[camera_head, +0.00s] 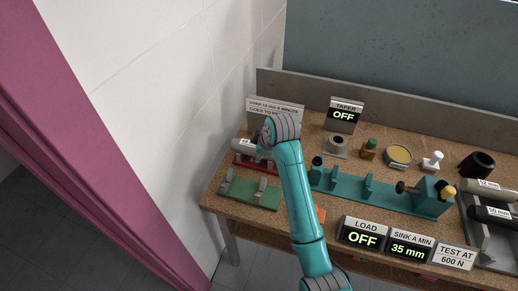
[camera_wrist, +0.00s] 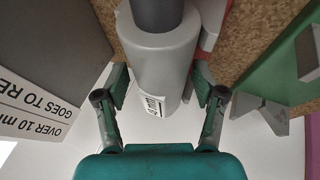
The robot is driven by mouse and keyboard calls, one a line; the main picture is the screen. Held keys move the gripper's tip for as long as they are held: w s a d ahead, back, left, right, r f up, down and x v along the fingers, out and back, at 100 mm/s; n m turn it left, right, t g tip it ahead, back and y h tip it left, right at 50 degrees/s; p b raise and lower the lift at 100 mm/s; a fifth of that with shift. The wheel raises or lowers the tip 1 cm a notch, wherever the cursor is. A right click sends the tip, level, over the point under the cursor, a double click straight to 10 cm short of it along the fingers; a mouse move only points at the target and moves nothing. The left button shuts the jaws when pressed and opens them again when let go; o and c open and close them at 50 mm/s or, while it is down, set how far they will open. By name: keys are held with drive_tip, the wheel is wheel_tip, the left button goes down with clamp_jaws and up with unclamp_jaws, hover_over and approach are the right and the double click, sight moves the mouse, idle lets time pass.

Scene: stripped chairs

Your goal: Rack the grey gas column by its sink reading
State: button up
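The grey gas column (camera_head: 242,146) lies on the red rack (camera_head: 244,164) at the back left of the bench, partly hidden by my arm. In the wrist view the column (camera_wrist: 165,65), with a white label, lies between the two fingers of my gripper (camera_wrist: 162,84). The fingers are apart on either side of it, with a narrow gap at the left one. The green rack (camera_head: 238,190) is in front and looks empty. The sink display (camera_head: 408,248) reads 35 mm. A sign (camera_head: 275,108) behind the red rack reads partly "10 mm a minute, goes to".
A teal test fixture (camera_head: 385,192) fills the middle of the bench. The load display (camera_head: 361,236) and taper display (camera_head: 344,115) read OFF. A "test at 600 N" sign (camera_head: 454,257) stands in front. Dark and pale columns lie in a tray at right. A wall stands close at left.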

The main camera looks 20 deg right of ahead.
drive_tip(key=shift+f, duration=0.15)
drive_tip(key=v, duration=1.2)
